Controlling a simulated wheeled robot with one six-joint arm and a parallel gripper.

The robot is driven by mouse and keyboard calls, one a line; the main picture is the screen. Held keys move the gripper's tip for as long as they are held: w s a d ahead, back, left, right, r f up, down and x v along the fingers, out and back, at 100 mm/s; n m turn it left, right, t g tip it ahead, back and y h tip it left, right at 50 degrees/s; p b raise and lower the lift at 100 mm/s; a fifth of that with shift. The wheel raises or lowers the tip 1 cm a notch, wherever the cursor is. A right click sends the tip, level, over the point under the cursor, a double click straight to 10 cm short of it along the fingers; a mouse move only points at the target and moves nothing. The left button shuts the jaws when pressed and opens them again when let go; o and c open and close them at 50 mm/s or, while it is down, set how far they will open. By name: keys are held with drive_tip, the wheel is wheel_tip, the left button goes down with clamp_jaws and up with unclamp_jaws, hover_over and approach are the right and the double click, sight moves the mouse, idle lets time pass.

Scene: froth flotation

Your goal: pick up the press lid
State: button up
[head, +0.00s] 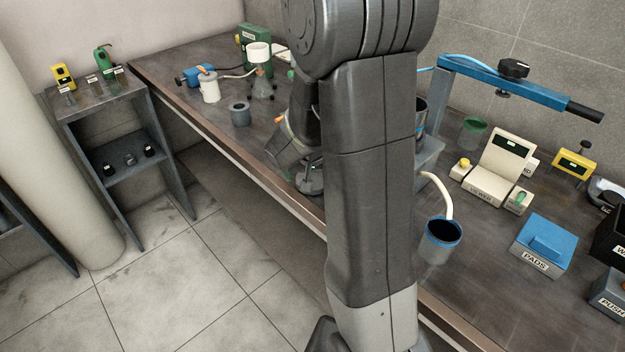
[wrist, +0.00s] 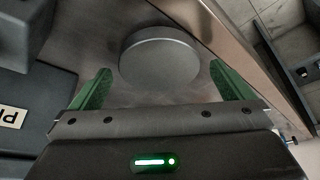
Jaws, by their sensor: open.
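A round, flat grey disc, which looks like the press lid (wrist: 160,60), lies on the dark bench top in the wrist view, close to the bench edge. My gripper (wrist: 159,70) is open, with one green finger to the left of the lid and the other to its right. Gaps show between the fingers and the lid, and nothing is held. The height of the fingers above the bench is hard to tell. In the head view my arm hides most of this part of the bench, and I cannot make out the lid clearly there.
A dark labelled block (wrist: 30,105) stands left of my gripper in the wrist view. A blue-rimmed cup (head: 441,240), a viewer (head: 497,165) and a pads box (head: 543,245) are to the right.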

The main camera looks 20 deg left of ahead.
drive_tip(key=shift+w+f, duration=0.2)
drive_tip(key=shift+f, duration=0.4)
drive_tip(key=shift+c, duration=0.2)
drive_tip(key=c, duration=1.1)
drive_tip(key=shift+a+r, duration=0.1)
drive_tip(key=shift+r, duration=0.05)
